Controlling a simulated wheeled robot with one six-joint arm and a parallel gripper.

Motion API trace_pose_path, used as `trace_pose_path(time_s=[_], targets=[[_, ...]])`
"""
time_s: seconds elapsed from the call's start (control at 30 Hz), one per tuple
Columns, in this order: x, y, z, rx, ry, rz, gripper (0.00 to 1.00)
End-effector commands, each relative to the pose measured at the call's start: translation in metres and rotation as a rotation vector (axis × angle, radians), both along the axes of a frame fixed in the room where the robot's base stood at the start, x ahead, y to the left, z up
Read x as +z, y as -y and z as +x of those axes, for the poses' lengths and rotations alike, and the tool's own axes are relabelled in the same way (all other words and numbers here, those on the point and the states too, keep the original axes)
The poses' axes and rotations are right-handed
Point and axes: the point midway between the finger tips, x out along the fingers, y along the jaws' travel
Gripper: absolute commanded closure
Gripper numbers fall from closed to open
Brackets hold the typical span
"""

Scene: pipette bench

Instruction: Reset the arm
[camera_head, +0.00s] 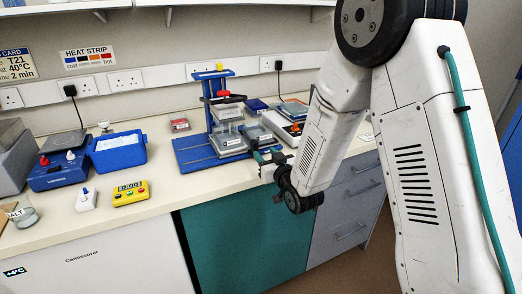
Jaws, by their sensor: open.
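My arm reaches down from the upper right in the head view. My gripper (268,157) is at its end, just over the front edge of the bench and in front of the blue stand. It looks open, and I see nothing held in it. Its fingertips are small and partly overlap the stand's base. The blue stand (190,150) has an upright, a red knob and a grey block on it. I cannot tell whether the gripper touches the stand.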

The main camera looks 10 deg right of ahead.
Motion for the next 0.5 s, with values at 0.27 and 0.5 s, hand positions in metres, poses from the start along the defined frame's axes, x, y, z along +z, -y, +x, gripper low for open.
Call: trace_pose_path(time_s=[0.27,0.5], targets=[[0.0000,0.0027,-0.0107,0.000,0.000,0.000,0.58],[0.0034,0.0040,-0.0101,-0.004,-0.013,-0.004,0.58]])
